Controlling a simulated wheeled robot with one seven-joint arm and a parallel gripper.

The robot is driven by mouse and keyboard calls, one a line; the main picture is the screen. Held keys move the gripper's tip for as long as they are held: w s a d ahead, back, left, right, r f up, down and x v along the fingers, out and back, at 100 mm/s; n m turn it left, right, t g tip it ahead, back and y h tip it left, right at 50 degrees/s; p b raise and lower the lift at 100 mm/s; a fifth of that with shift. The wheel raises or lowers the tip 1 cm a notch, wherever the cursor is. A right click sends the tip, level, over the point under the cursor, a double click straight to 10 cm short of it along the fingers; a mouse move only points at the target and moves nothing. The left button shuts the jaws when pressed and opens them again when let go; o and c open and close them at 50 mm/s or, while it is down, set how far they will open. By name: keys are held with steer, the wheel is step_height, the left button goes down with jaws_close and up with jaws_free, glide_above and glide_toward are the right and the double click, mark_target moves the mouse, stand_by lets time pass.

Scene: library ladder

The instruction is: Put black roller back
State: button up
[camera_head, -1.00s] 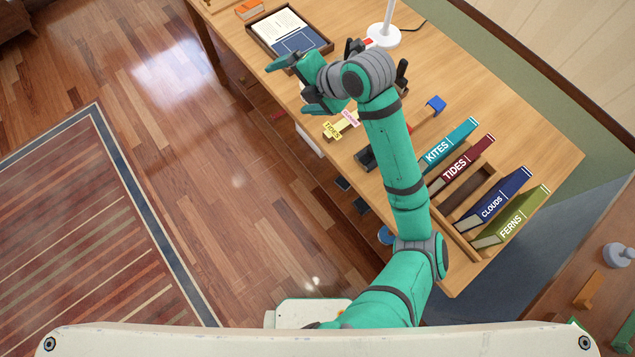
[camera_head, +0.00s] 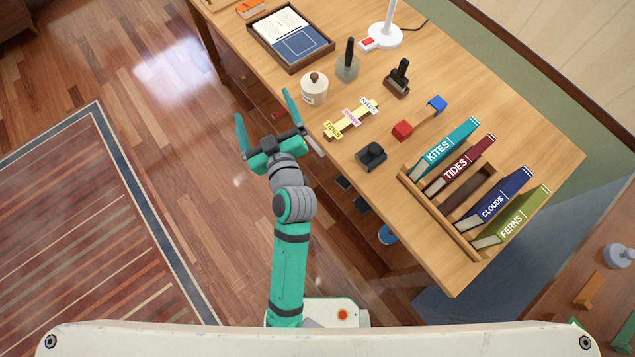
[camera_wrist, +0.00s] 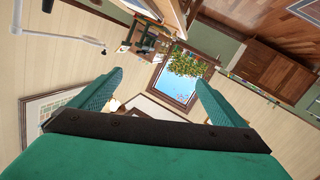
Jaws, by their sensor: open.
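My gripper (camera_head: 264,118) is open and empty, with its fingers spread, beside the desk's near-left edge. In the wrist view its fingers (camera_wrist: 158,98) have nothing between them. A squat black object with a rounded top (camera_head: 371,156) sits on the desk near the book rack. A black handle stands upright in a grey cup (camera_head: 347,66). A black-handled stamp-like piece (camera_head: 398,80) stands farther right. I cannot tell which of these black things is the roller.
The wooden desk (camera_head: 470,100) also holds a lidded white jar (camera_head: 314,90), a yellow label strip (camera_head: 350,120), a red-and-blue-ended holder (camera_head: 403,130), a tray (camera_head: 290,38), a lamp (camera_head: 384,36) and a book rack (camera_head: 440,222). Dark items lie on a lower shelf. Open floor lies left.

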steer(key=s+d+f+m+h, duration=0.3)
steer(key=s+f+m, duration=0.15)
steer(key=s, duration=0.45)
steer(key=s+d+f+m+h, duration=0.25)
steer(key=s+f, duration=0.25)
steer(key=s, duration=0.3)
steer(key=s+d+r, duration=0.1)
steer(key=s+d, duration=0.2)
steer(key=s, duration=0.5)
steer(key=s+d+r, duration=0.1)
steer(key=s+d, duration=0.3)
steer(key=s, duration=0.4)
steer(key=shift+d+r+g, duration=0.2)
steer(key=shift+d+g, duration=0.05)
steer(key=shift+g, duration=0.05)
